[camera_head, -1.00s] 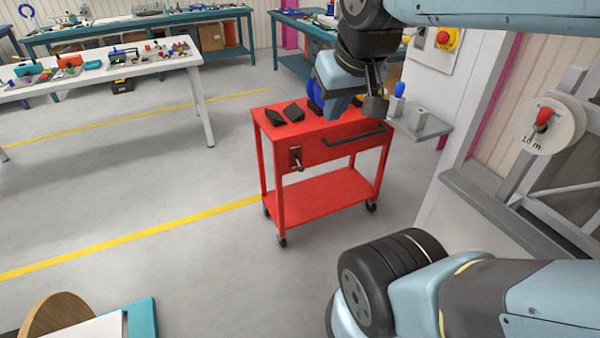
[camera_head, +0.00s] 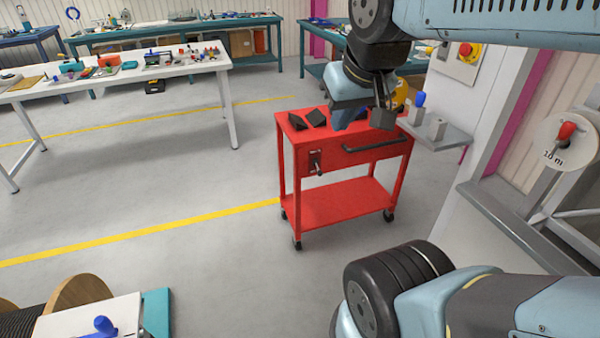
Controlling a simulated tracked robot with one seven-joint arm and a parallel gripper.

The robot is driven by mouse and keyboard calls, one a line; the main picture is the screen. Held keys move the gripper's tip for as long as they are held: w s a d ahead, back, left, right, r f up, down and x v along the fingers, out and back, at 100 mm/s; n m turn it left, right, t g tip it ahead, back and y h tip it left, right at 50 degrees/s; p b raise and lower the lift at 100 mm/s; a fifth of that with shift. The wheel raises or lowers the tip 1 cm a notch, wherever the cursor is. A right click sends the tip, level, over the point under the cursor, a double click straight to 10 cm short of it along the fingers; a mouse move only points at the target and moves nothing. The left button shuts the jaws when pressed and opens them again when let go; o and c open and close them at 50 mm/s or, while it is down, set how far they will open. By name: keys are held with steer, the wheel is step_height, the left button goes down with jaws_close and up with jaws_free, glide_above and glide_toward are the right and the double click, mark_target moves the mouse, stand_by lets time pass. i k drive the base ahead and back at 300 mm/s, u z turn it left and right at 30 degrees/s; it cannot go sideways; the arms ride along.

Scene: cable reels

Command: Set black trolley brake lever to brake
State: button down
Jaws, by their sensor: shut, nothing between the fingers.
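The red trolley (camera_head: 338,201) stands on the grey floor at the middle right, on black castors. A small dark brake lever (camera_head: 317,166) sits on a dark plate at the left of its front face, with its handle angled down. The lever is small, so its exact setting is hard to read. My gripper (camera_head: 384,116) is shut and empty. It appears above the right half of the trolley top in the picture, up and right of the lever and apart from it. My gripper hides part of the trolley's top.
Black blocks (camera_head: 307,119) lie on the trolley top, and a black handle bar (camera_head: 377,145) crosses its front. A grey shelf (camera_head: 440,137) with a blue-knobbed fixture is right of it. A white table (camera_head: 120,77) stands at left. Floor left of the trolley is clear.

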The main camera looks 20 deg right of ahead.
mark_target(320, 174)
steer(key=u, duration=0.05)
steer(key=i, duration=0.9)
steer(key=z, duration=0.1)
